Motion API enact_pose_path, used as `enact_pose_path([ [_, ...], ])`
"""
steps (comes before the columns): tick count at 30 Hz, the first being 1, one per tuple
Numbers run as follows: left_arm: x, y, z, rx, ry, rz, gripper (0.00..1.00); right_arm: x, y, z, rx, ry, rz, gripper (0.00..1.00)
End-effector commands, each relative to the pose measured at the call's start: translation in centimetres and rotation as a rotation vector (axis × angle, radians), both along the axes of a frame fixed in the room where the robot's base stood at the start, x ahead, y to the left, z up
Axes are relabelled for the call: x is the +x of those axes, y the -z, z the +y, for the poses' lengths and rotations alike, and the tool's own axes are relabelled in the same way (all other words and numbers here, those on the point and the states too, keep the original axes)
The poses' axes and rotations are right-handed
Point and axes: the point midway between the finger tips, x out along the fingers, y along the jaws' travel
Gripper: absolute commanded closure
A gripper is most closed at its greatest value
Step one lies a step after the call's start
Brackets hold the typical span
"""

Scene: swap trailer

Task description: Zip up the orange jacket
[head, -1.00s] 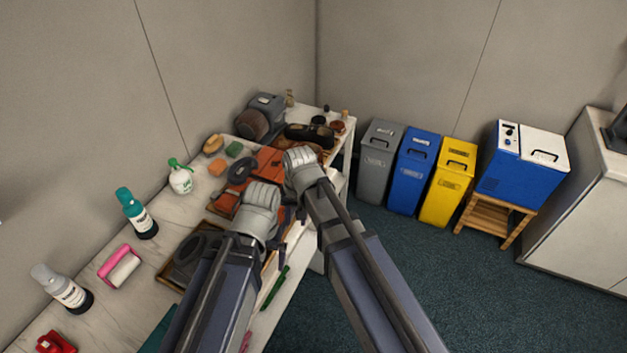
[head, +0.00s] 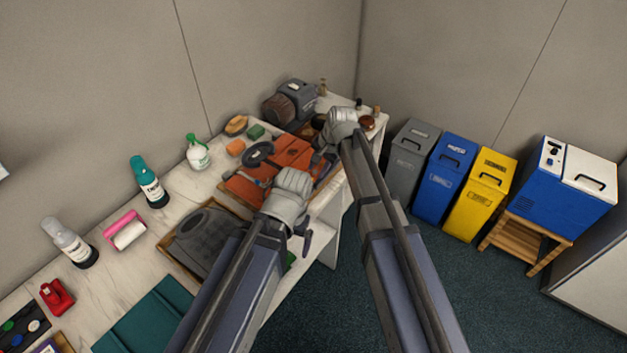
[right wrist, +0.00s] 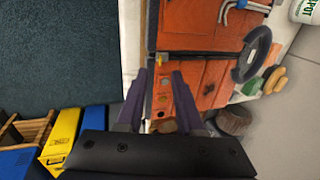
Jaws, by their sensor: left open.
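The orange jacket (head: 295,152) lies on the white table in the head view, partly hidden by my right gripper. It fills the top middle of the right wrist view (right wrist: 190,30), with a small yellow metal piece on the strip near its edge. My right gripper (head: 326,158) is at the jacket's right side. In the right wrist view its two dark fingers (right wrist: 157,98) are apart, with orange fabric showing between them; whether they touch it is unclear. My left gripper (head: 300,222) is open at the jacket's near edge, its fingers mostly hidden by the wrist.
A dark ring (head: 260,153) lies on the jacket. A tray with a grey item (head: 205,240) is left of my left gripper. A grey machine (head: 292,102) stands behind. Bins (head: 445,178) stand right of the table.

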Motion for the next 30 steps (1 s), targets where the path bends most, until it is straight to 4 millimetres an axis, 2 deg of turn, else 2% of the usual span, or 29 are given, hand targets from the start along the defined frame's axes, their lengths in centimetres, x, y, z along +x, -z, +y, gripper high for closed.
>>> enact_pose_path([
  [1, 0.0, 1.2, 0.0, 0.0, 0.0, 0.0, 0.0, 0.2, 1.2, 0.2, 0.0, -0.001, 0.0, 0.64],
  [3, 0.0, 2.1, 0.0, 0.0, -0.001, 0.0, 0.0, 0.3, 2.1, 0.4, 0.0, -0.001, 0.0, 0.64],
  [12, 0.0, 5.3, 0.0, 0.0, -0.001, 0.0, 0.0, 1.0, 5.3, 1.3, 0.0, -0.001, 0.0, 0.64],
  [23, 0.0, 5.5, 0.0, 0.0, -0.001, 0.0, 0.0, 1.1, 5.5, 1.4, 0.0, 0.0, 0.0, 0.64],
  [30, 0.0, 5.5, 0.0, 0.0, -0.001, 0.0, 0.0, 1.1, 5.5, 1.4, 0.0, -0.001, 0.0, 0.89],
])
